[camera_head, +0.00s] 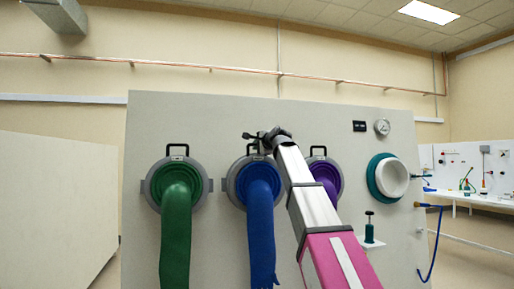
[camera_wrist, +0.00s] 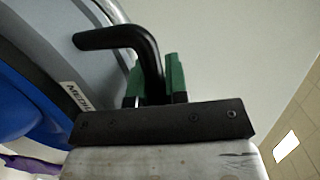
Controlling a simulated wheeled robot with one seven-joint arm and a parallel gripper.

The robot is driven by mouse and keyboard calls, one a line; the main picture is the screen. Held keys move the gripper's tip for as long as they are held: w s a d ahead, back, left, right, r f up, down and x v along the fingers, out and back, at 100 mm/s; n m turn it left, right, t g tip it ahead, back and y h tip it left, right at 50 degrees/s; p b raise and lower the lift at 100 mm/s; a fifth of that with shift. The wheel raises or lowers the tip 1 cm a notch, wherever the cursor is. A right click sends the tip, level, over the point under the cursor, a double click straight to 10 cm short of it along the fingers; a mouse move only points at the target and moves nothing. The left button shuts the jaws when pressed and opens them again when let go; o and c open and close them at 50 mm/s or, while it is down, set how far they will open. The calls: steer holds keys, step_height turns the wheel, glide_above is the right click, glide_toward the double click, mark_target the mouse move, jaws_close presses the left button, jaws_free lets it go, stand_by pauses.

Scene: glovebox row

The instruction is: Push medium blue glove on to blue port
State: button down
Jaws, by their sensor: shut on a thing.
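The blue glove (camera_head: 261,215) hangs from a grey ring (camera_head: 231,185) at the middle port on the pale panel. The ring, with a partly visible label reading "MEDIU" (camera_wrist: 75,94), also shows in the wrist view (camera_wrist: 75,45), with the blue sleeve (camera_wrist: 30,105) at left. My gripper (camera_head: 262,138) is at the top of this ring, partly hidden by my arm. In the wrist view its green fingers (camera_wrist: 155,85) are shut on the ring's black handle (camera_wrist: 125,40). The port behind the ring is hidden, and I cannot tell how closely the ring sits against it.
A green glove (camera_head: 175,225) hangs at left and a purple glove (camera_head: 325,172) at right, partly behind my arm. A white port with a teal ring (camera_head: 390,178), a gauge (camera_head: 382,127) and a dark bottle on a shelf (camera_head: 369,228) are further right. A blue hose (camera_head: 436,245) hangs at the panel's edge.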

steer(key=shift+s+d+r, duration=0.15)
steer(key=shift+s+r, duration=0.15)
steer(key=shift+r, duration=0.45)
steer(key=shift+v, duration=1)
steer(key=s+d, duration=0.1)
steer(key=s, duration=0.5)
steer(key=shift+d, duration=0.15)
